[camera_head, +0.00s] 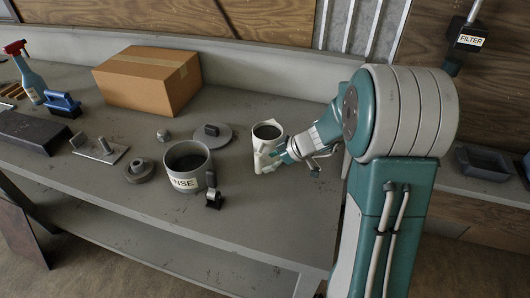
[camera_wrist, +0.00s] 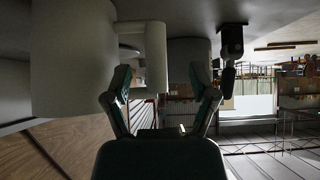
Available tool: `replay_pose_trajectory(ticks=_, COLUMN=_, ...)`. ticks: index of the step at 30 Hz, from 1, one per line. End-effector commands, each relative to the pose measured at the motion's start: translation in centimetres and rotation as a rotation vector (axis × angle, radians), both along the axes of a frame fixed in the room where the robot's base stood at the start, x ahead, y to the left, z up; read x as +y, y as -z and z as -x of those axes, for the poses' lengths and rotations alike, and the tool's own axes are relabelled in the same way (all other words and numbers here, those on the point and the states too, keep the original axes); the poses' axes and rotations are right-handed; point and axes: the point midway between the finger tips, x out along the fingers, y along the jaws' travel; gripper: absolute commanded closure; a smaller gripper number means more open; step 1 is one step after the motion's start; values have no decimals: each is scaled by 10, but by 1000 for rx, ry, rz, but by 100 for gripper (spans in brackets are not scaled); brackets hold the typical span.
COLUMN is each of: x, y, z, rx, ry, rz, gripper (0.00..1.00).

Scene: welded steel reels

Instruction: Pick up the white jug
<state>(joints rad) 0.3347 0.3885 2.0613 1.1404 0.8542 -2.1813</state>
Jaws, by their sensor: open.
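The white jug (camera_head: 264,133) stands upright on the grey bench, near its right end. In the wrist view the jug's body (camera_wrist: 75,60) fills the upper left, and its handle (camera_wrist: 156,60) sticks out to the right. My gripper (camera_head: 283,151) is at the jug's right side in the head view, hiding part of it. In the wrist view my gripper (camera_wrist: 162,82) is open, with one finger on each side of the handle in the picture. I cannot tell whether either finger touches it.
A grey pot (camera_head: 187,163) with a partly hidden label and a black clamp-like item (camera_head: 213,190) stand left of the jug. A grey lidded disc (camera_head: 212,136) lies behind. A cardboard box (camera_head: 148,80), spray bottle (camera_head: 28,75) and blue brush (camera_head: 62,103) are farther left.

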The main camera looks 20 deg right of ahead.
Motion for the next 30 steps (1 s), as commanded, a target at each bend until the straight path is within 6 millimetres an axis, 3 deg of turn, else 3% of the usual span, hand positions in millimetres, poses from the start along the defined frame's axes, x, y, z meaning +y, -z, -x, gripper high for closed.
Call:
replay_pose_trajectory(ticks=13, x=31, y=37, z=-24, rx=1, ry=1, rz=0, gripper=26)
replay_pose_trajectory(ticks=22, x=34, y=40, z=-26, rx=0, ry=2, rz=1, gripper=26)
replay_pose_trajectory(ticks=23, x=34, y=40, z=-26, rx=0, ry=2, rz=1, gripper=35)
replay_pose_trajectory(ticks=27, x=34, y=40, z=-26, rx=0, ry=2, rz=1, gripper=97)
replay_pose_trajectory(ticks=30, x=34, y=40, z=-26, rx=0, ry=2, rz=1, gripper=100)
